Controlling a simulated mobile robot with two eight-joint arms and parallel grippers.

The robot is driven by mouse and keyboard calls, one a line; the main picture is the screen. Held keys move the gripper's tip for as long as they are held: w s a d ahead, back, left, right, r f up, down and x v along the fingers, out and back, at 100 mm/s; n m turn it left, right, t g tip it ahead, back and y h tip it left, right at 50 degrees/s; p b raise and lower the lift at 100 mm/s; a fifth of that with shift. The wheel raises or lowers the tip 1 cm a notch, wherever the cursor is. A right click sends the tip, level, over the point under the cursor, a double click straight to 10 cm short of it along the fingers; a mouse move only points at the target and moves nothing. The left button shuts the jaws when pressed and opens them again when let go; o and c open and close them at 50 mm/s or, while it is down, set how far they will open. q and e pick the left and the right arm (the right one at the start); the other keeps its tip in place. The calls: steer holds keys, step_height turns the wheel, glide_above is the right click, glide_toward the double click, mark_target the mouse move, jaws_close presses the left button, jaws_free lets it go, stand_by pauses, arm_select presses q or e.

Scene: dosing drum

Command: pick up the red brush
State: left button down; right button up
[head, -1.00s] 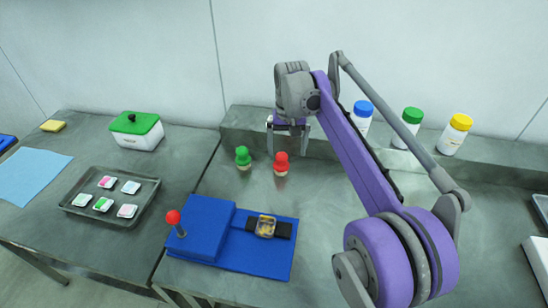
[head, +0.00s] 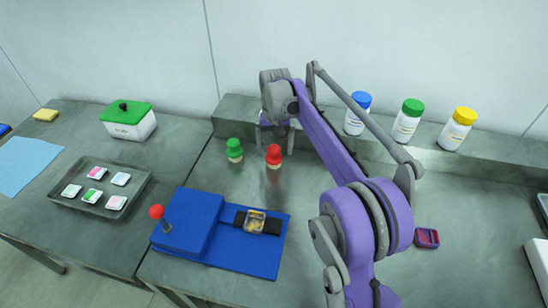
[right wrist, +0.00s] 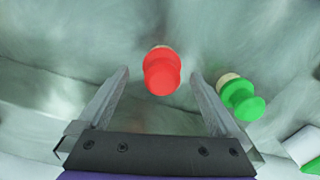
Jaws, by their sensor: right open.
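The red brush (head: 274,156) stands upright on the metal table, red handle up and pale bristles down. In the right wrist view the red brush (right wrist: 162,72) shows between the two fingers, with space on both sides. My right gripper (head: 275,138) is open and empty, its fingers pointing down, just above and behind the brush in the head view. It also shows in the right wrist view (right wrist: 160,80). My left gripper is not in view.
A green brush (head: 234,150) stands close to the left of the red one. A blue base with a red-knobbed lever (head: 220,235) lies in front. Three capped bottles (head: 407,121) stand on the back ledge.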

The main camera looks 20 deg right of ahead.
mark_target(274, 157)
step_height(274, 157, down, 4)
steer(key=shift+s+a, duration=0.15)
steer(key=c, duration=1.5)
step_height(274, 157, up, 10)
steer(key=shift+r+p, duration=0.1)
steer(key=shift+p, duration=0.3)
